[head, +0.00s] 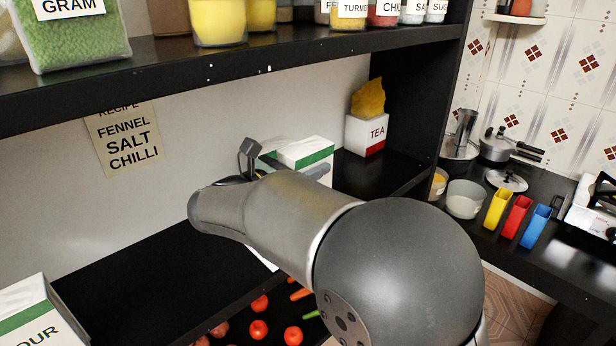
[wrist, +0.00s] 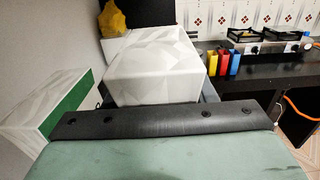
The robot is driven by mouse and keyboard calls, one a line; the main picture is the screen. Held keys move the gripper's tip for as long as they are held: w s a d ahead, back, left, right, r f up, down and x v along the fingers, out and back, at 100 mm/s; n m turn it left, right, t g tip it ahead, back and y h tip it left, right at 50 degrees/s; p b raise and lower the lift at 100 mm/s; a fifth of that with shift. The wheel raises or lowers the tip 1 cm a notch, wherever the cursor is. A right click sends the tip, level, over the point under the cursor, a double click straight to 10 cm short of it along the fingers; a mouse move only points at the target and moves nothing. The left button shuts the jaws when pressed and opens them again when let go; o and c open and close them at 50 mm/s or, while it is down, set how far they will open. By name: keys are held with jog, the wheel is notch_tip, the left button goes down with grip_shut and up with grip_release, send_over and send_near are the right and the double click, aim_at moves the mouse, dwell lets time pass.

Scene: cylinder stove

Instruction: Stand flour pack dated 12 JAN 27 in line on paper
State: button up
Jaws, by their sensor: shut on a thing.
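A white flour pack with a green band (head: 305,152) shows behind my arm in the head view. In the wrist view a white pack (wrist: 155,72) is between the fingers of my gripper (wrist: 158,98), which is shut on it. Another white pack with a green band (wrist: 62,112) stands to the left in the wrist view. A further pack, lettered "OUR" (head: 35,318), is at the lower left of the head view. No date is readable. My arm hides most of the gripper in the head view. A white sliver (head: 262,258) shows under the arm; I cannot tell whether it is paper.
A TEA box (head: 366,136) with a yellow bag stands farther right on the shelf. An upper shelf (head: 240,72) with jars runs overhead. A recipe note (head: 125,138) hangs on the back wall. Tomatoes (head: 259,329) lie below. The dark shelf at left (head: 150,270) is clear.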

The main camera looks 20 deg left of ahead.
jog(key=shift+w+a+f, duration=0.15)
jog(key=shift+w+f, duration=0.1)
jog(key=shift+f, duration=0.05)
jog(key=shift+w+f, duration=0.1)
jog(key=shift+f, duration=1.5)
jog(key=shift+f, duration=0.15)
jog(key=o, duration=1.3)
jog(key=shift+o, duration=0.2)
jog(key=shift+a, duration=0.1)
jog(key=b+v, duration=0.1)
jog(key=v, duration=1.1)
